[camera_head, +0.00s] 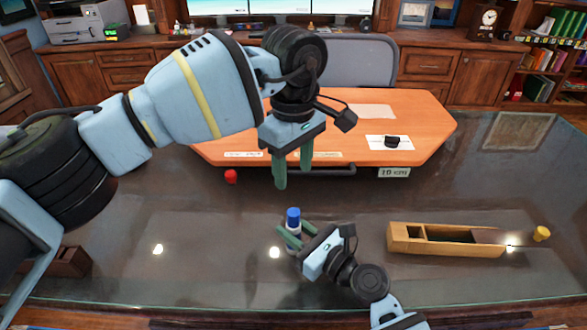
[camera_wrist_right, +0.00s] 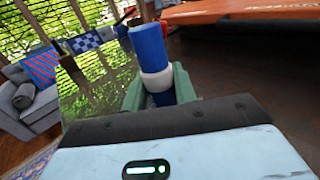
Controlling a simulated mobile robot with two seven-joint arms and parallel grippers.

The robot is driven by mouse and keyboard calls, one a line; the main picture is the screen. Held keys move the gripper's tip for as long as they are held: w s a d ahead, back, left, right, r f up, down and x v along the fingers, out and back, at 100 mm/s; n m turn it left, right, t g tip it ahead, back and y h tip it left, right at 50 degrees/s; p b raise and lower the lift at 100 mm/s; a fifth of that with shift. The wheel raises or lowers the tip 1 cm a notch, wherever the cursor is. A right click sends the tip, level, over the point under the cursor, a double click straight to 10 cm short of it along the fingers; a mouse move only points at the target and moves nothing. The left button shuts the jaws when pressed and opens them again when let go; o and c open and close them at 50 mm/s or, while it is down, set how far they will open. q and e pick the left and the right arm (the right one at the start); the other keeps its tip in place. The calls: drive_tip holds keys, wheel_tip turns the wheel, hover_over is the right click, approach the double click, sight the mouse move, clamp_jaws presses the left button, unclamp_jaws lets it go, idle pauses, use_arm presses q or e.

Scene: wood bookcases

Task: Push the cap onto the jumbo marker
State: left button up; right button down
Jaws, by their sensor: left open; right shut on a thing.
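The jumbo marker (camera_head: 294,228) stands upright in the head view, with a white band showing above my right gripper's fingers. The blue cap (camera_head: 293,214) is at its top, in line with it. In the right wrist view the cap (camera_wrist_right: 148,45) is a tall blue cylinder above the white band (camera_wrist_right: 156,80), with dark blue below. I cannot tell how firmly the cap is seated. My right gripper (camera_head: 290,238) is shut on the marker below the cap. My left gripper (camera_head: 293,173) is open and empty, fingers pointing down, above and apart from the cap.
A wooden box (camera_head: 445,251) with compartments lies to the right, near a yellow piece (camera_head: 541,233). A red ball (camera_head: 231,176) lies left of my left gripper. An orange board (camera_head: 350,155) with a black object (camera_head: 391,142) is behind.

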drive_tip(key=c, duration=1)
unclamp_jaws()
drive_tip(key=shift+c, duration=0.2)
drive_tip(key=v, duration=0.8)
